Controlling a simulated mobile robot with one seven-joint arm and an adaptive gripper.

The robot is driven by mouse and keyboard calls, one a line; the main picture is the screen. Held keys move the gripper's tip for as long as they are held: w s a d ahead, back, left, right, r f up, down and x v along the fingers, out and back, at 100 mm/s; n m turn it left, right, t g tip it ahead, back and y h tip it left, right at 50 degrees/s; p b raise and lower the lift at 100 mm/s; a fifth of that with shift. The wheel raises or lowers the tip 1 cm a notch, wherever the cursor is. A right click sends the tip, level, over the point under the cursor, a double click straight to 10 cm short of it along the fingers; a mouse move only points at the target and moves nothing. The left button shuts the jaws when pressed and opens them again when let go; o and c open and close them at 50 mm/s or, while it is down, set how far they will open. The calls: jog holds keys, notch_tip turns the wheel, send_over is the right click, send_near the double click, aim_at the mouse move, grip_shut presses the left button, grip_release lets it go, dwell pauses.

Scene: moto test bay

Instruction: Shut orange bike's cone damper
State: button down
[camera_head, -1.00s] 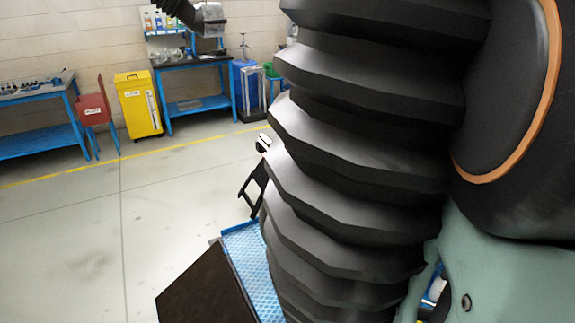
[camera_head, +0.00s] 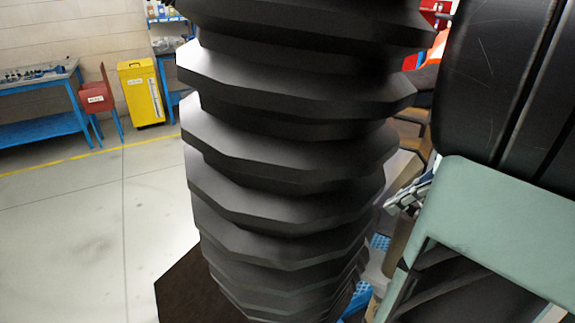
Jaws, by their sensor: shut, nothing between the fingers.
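My gripper is not in view. A large black ribbed body (camera_head: 290,150) fills the middle of the view and narrows downward; I cannot tell whether it is an extraction hose. No cone damper can be made out. A small orange patch (camera_head: 436,48) shows behind it at the upper right, possibly part of the orange bike, mostly hidden. Grey metal parts (camera_head: 408,196) show in the gap below that.
A dark rounded body (camera_head: 497,80) and a pale green part (camera_head: 500,210) block the right side. A yellow cabinet (camera_head: 140,92), a red chair (camera_head: 97,98) and a blue workbench (camera_head: 42,128) stand at the back left. The floor at left is clear.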

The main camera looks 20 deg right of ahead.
aim_at(353, 226)
jog(key=x, duration=1)
